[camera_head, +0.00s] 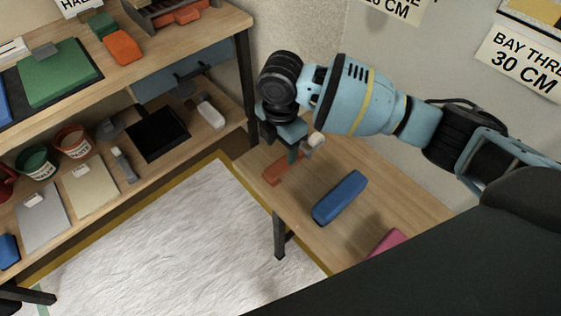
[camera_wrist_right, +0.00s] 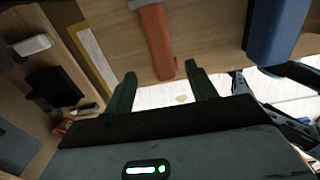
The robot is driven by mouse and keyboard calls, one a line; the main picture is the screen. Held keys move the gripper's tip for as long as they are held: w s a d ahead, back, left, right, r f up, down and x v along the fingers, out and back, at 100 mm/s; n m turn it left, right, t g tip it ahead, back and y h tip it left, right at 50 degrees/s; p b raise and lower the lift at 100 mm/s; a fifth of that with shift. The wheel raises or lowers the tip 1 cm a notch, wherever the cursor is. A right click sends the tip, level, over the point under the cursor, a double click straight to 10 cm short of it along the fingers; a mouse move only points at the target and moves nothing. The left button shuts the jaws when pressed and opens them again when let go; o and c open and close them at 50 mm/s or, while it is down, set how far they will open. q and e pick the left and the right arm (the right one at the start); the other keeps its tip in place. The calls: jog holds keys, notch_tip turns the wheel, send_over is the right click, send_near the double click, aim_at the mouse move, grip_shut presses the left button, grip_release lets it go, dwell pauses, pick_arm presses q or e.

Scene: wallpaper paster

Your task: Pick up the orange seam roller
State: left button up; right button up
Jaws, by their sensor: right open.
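The orange seam roller (camera_head: 275,176) lies on the small wooden table, with a pale end beyond its orange handle. In the right wrist view its orange handle (camera_wrist_right: 156,42) lies beyond the gap between my fingertips, with the pale end at the top edge. My right gripper (camera_head: 292,152) is above the roller and partly covers it in the head view. Its two green fingers (camera_wrist_right: 162,85) are apart, with nothing between them. My left gripper is not in view.
A blue block-like object (camera_head: 340,197) lies on the same table, right of the roller, and a pink one (camera_head: 386,243) lies nearer. A shelf unit (camera_head: 200,47) with pots, sheets and tools stands at left. A white sheet (camera_head: 180,250) covers the floor between.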

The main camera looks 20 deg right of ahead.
aim_at(281, 163)
jog(key=shift+s+f+b, duration=0.1)
jog(key=shift+f+b, duration=0.9)
jog(key=shift+f, duration=2.85)
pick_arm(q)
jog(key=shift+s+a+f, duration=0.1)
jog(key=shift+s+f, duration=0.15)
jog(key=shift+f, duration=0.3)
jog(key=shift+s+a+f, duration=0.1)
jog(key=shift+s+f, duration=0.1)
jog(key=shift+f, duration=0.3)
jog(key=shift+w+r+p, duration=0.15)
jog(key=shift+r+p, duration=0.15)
pick_arm(e)
jog(key=shift+f, duration=0.15)
jog(key=shift+c, duration=0.4)
jog(key=c, duration=0.7)
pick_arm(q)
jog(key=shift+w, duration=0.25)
pick_arm(e)
jog(key=shift+c, duration=1.4)
